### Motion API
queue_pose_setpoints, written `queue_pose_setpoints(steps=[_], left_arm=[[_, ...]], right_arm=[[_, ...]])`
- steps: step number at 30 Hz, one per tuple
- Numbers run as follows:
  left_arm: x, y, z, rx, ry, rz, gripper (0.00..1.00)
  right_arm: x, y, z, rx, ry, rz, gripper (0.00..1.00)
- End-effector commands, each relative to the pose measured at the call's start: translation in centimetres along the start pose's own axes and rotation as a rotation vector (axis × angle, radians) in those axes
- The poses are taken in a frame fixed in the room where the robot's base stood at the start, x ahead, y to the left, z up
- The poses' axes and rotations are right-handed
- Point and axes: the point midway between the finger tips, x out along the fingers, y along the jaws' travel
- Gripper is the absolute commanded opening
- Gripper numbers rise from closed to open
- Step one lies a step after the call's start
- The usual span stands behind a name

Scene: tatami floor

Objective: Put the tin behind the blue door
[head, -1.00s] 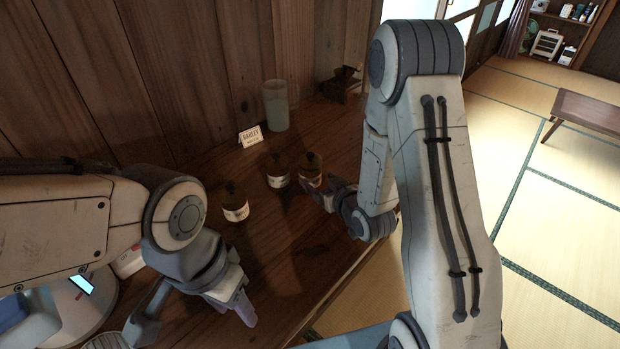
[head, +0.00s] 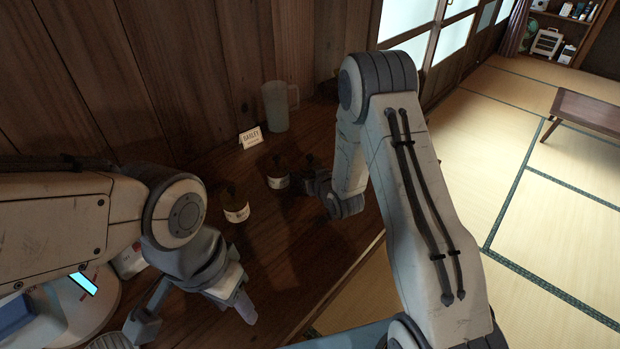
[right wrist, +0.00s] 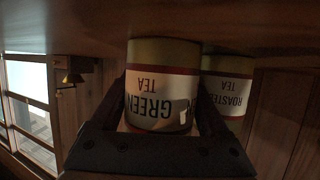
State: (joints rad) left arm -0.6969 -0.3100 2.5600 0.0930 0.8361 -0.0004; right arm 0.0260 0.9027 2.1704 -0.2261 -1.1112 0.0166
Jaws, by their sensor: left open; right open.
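Three tins with dark lids and pale labels stand on the dark wooden counter (head: 285,240): a near one (head: 236,212), a middle one (head: 278,180) and a far right one, mostly hidden by my right gripper (head: 318,182). The upside-down right wrist view shows a tin labelled GREEN TEA (right wrist: 160,85) between the open fingers of my right gripper (right wrist: 162,112). A ROASTED TEA tin (right wrist: 232,88) is just beyond it. I cannot tell whether the fingers touch the tin. My left gripper (head: 195,312) is open and empty over the counter's near left. No blue door shows.
A card reading BARLEY (head: 250,138) and a pale pitcher (head: 277,106) stand behind the tins, near the wooden wall (head: 190,70). A white device with a lit screen (head: 68,300) is at the left. A low table (head: 590,112) stands on the tatami at right.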

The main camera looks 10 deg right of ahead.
Motion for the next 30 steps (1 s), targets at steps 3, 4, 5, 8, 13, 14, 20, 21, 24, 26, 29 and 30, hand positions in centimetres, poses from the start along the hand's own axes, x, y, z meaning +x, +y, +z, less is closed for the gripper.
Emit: queue_pose_setpoints(steps=[3,4,5,8,13,14,20,21,24,26,29,30], left_arm=[[0.0,0.0,0.0,0.0,0.0,0.0,0.5],[0.0,0.0,0.0,0.0,0.0,0.0,0.5],[0.0,0.0,0.0,0.0,0.0,0.0,0.5],[0.0,0.0,0.0,0.0,0.0,0.0,0.5],[0.0,0.0,0.0,0.0,0.0,0.0,0.5],[0.0,0.0,0.0,0.0,0.0,0.0,0.5],[0.0,0.0,0.0,0.0,0.0,0.0,0.5],[0.1,0.0,0.0,0.0,0.0,0.0,0.5],[0.1,0.0,0.0,0.0,0.0,0.0,0.5],[0.1,0.0,0.0,0.0,0.0,0.0,0.5],[0.2,0.0,0.0,0.0,0.0,0.0,0.5],[0.2,0.0,0.0,0.0,0.0,0.0,0.5]], right_arm=[[0.0,0.0,0.0,0.0,0.0,0.0,0.52],[0.0,0.0,0.0,0.0,0.0,0.0,0.41],[0.0,0.0,0.0,0.0,0.0,0.0,0.29],[0.0,0.0,0.0,0.0,0.0,0.0,0.0],[0.0,0.0,-0.1,0.0,0.003,0.001,0.0],[0.0,0.0,-0.1,0.0,0.003,0.001,0.0],[-0.3,0.0,-0.8,-0.001,0.005,0.001,0.0],[-0.4,0.0,-1.1,-0.001,0.004,0.001,0.0],[-0.7,0.0,-1.9,-0.001,0.005,0.001,0.0],[-1.0,0.0,-2.4,-0.001,0.006,0.001,0.0],[-1.3,0.0,-3.4,0.0,0.007,0.001,0.0],[-1.5,0.0,-3.7,0.0,0.006,0.001,0.0]])
